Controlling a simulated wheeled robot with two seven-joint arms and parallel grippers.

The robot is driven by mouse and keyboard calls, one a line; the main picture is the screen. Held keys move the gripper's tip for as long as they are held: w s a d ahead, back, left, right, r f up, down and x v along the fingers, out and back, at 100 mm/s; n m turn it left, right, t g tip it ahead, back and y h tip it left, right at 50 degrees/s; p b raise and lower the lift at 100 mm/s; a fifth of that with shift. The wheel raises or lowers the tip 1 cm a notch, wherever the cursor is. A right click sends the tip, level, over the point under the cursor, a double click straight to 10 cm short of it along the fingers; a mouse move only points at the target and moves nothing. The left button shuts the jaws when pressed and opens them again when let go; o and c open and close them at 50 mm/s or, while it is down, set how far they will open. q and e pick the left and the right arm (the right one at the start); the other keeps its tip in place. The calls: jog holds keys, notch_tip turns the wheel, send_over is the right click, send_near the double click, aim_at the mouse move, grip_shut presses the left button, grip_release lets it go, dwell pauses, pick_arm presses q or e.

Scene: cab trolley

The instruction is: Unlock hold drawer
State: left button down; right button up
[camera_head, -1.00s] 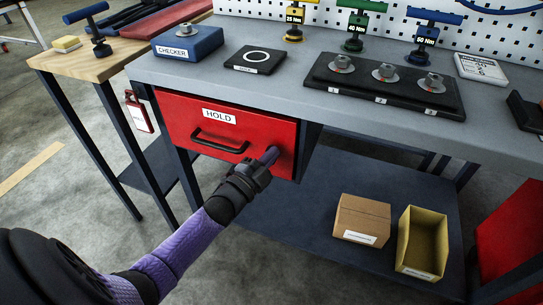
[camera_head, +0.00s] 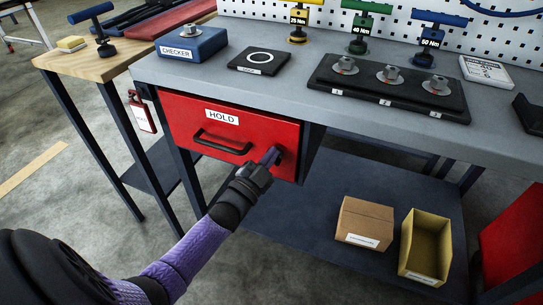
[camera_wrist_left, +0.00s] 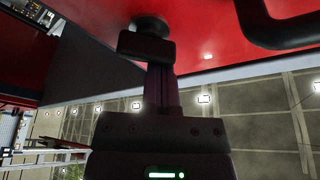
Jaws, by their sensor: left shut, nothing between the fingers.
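The red hold drawer (camera_head: 180,118) sits under the bench top, with a white HOLD label (camera_head: 222,117) and a black bar handle (camera_head: 222,142). It looks closed. My left gripper (camera_head: 270,158) is shut at the drawer's right front, beside a dark round lock (camera_head: 279,153). In the left wrist view the shut fingers (camera_wrist_left: 160,75) point at the red face, with a dark round knob (camera_wrist_left: 149,24) just beyond their tips. I cannot tell whether they touch it. The handle also shows in the left wrist view (camera_wrist_left: 270,30). My right gripper is not in view.
On the grey bench (camera_head: 240,92) stand a blue checker box (camera_head: 192,43), a black ring plate (camera_head: 258,61) and a black tray (camera_head: 318,84) with three fittings. Below, the shelf (camera_head: 300,215) holds a cardboard box (camera_head: 364,221) and a yellow bin (camera_head: 425,247). A red tag (camera_head: 141,114) hangs at left.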

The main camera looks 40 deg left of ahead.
pick_arm(q)
jog(key=shift+a+n, duration=0.1)
jog(key=shift+n, duration=0.4)
jog(key=shift+s+a+n+y, duration=0.15)
jog(key=shift+n+y, duration=0.55)
jog(key=shift+n, duration=0.8)
jog(key=shift+a+f+n+y, duration=0.1)
jog(key=shift+n+y, duration=0.3)
jog(key=shift+n, duration=0.3)
jog(key=shift+a+f+n+y, duration=0.15)
jog(key=shift+n+y, duration=0.85)
jog(key=shift+n, duration=1)
jog(key=r+p, duration=0.3)
jog(key=r, duration=0.1)
jog(key=shift+d+r, duration=0.1)
jog(key=shift+d, duration=0.15)
jog(key=shift+s+d+r+p, duration=0.1)
jog(key=shift+s+d+p, duration=0.25)
jog(key=shift+d+p, duration=0.05)
jog(key=p, duration=0.1)
send_near(276, 129)
jog(key=v, duration=0.4)
jog(key=shift+s+a+f, duration=0.1)
jog(key=shift+a+f, duration=0.1)
jog(key=shift+f, duration=0.05)
